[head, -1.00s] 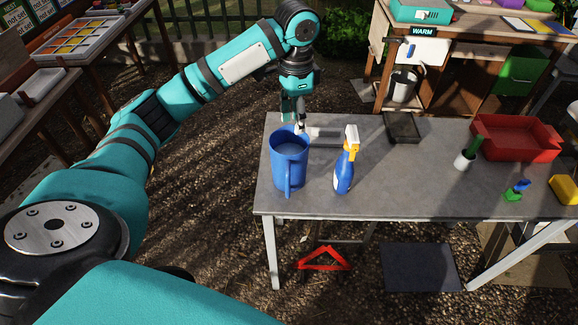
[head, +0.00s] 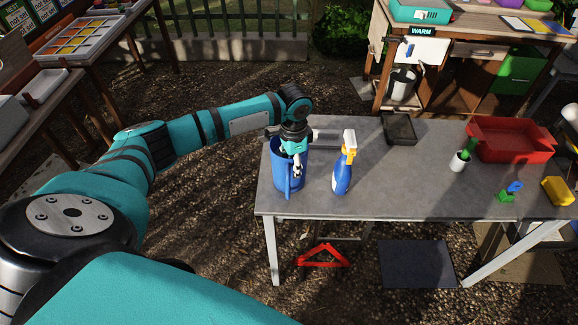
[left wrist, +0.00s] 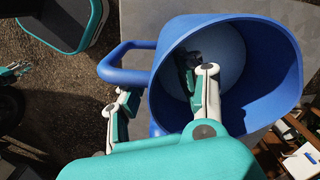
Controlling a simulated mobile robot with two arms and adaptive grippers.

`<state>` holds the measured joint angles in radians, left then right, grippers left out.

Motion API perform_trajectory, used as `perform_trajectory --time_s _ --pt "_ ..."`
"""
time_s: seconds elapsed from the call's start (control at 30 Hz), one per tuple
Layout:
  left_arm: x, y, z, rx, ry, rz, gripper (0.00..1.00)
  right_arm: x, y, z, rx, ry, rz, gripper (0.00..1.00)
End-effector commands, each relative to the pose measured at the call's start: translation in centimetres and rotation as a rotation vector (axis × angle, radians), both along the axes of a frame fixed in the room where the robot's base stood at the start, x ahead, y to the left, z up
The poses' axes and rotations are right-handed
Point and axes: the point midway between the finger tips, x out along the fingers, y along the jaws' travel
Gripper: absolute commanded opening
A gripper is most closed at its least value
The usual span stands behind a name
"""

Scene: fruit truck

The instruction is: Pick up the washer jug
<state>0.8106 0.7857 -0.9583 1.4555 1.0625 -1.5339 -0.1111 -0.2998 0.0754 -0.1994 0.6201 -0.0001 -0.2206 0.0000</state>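The washer jug is a blue jug (head: 280,181), upright at the left end of the grey table, its handle toward me. In the left wrist view I look down into its round mouth, and the jug (left wrist: 275,60) has its handle on the left. My left gripper (head: 297,168) is above and in front of the jug, pointing down. In the left wrist view the left gripper (left wrist: 158,85) has its fingers spread: one reaches into the mouth, the other is outside near the handle. Whether either finger touches the jug is unclear.
A blue spray bottle with a yellow-and-white head (head: 342,174) stands just right of the jug. A black tray (head: 400,129), a red bin (head: 509,140), a small white pot (head: 457,162) and a yellow block (head: 557,191) are farther right. The table's (head: 400,185) middle is clear.

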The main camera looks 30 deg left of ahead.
Motion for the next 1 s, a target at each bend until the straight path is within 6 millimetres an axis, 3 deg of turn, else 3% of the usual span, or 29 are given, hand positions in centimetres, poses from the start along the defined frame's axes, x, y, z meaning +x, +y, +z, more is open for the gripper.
perform_trajectory --time_s 0.13,0.37,0.67,1.0 --pt "0.00 -0.10 -1.31 -0.001 0.000 -0.001 0.37 -0.09 -0.02 0.33 0.000 0.001 0.001 0.17" --pt "0.02 -0.07 -1.51 -0.001 -0.002 -0.002 0.37 -0.11 -0.30 0.28 -0.004 0.001 0.003 0.17" --pt "0.00 -0.07 -1.48 -0.001 -0.001 -0.001 0.00 -0.11 -0.53 0.28 -0.007 0.002 0.003 0.17" --pt "-0.02 -0.09 -1.48 -0.001 -0.001 -0.002 0.00 -0.08 -0.51 0.28 -0.007 0.001 0.003 0.17"
